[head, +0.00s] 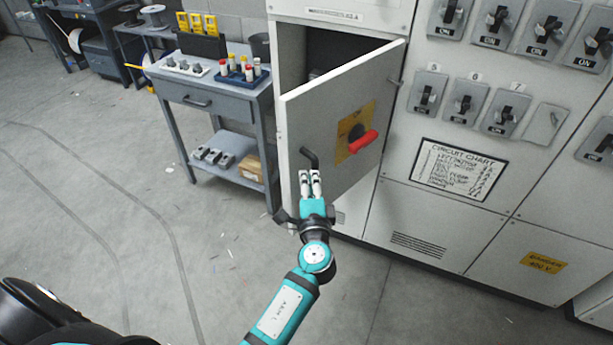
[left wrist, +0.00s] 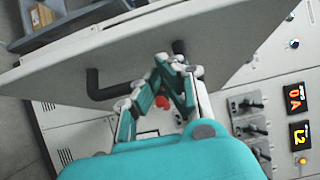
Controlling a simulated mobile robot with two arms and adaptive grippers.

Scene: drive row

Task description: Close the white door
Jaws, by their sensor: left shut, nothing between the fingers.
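The white door (head: 308,115) of the cabinet stands ajar in the head view, its free edge swung out to the left, its hinge side at the right. It carries a black bent handle (head: 309,156) near the free edge and a red rotary lever (head: 362,143) on a yellow plate. My left gripper (head: 310,174) is shut and empty, just below the handle and in front of the door; I cannot tell whether it touches. In the left wrist view the door (left wrist: 235,45) spans the top, with the handle (left wrist: 98,88) left of the fingers. My right gripper is not in view.
The cabinet front (head: 410,210) carries switches and a circuit chart (head: 458,169). A grey workbench (head: 212,98) with tubes and boxes stands close to the door's left. The floor (head: 120,200) to the left is mostly clear, with small scraps.

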